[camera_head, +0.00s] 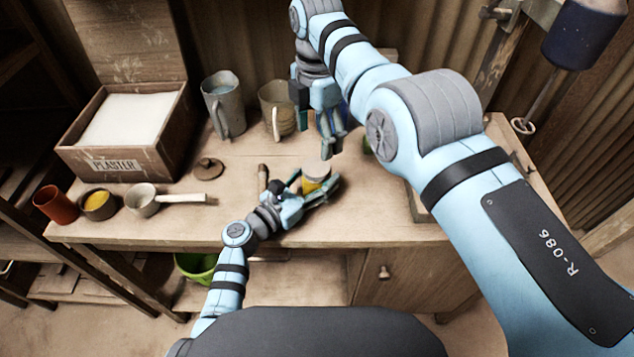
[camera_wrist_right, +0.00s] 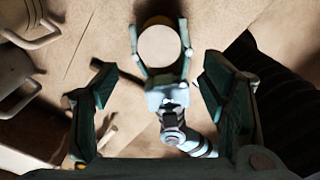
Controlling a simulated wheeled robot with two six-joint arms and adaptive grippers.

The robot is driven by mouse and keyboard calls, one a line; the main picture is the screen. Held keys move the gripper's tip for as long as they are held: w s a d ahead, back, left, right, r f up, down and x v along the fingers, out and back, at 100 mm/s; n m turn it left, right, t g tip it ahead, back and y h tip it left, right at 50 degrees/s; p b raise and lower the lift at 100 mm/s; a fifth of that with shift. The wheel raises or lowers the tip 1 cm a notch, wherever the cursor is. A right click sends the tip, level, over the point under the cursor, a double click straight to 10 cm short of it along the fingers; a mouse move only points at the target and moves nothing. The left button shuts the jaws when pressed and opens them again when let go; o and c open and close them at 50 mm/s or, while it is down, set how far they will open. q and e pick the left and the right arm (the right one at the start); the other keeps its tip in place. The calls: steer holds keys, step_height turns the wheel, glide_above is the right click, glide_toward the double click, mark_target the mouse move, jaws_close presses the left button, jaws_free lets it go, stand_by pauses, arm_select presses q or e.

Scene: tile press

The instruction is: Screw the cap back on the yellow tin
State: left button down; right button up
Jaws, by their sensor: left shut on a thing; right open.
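The yellow tin (camera_head: 309,186) stands on the bench near its front edge. A pale round cap (camera_head: 316,170) covers its top; I cannot tell whether it is threaded down. In the right wrist view the cap (camera_wrist_right: 159,46) shows as a pale disc, with a sliver of the yellow tin (camera_wrist_right: 156,20) past its far edge. My left gripper (camera_head: 320,190) is shut around the tin, one finger on each side. My right gripper (camera_head: 329,148) is open and empty, pointing down above and slightly behind the cap. Its fingers (camera_wrist_right: 155,112) are apart from it.
A plaster box (camera_head: 115,163), a grey jug (camera_head: 222,102) and a beige mug (camera_head: 275,108) stand behind. A knobbed brown lid (camera_head: 208,168), a pan (camera_head: 143,200), a small bowl (camera_head: 98,204) and a red cup (camera_head: 55,205) sit left. A wooden-handled tool (camera_head: 262,176) lies near the tin.

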mark_target(317, 166)
steer(key=shift+n, duration=0.8)
steer(key=shift+f, duration=0.1)
step_height(317, 166, down, 8)
steer(key=shift+r, duration=0.1)
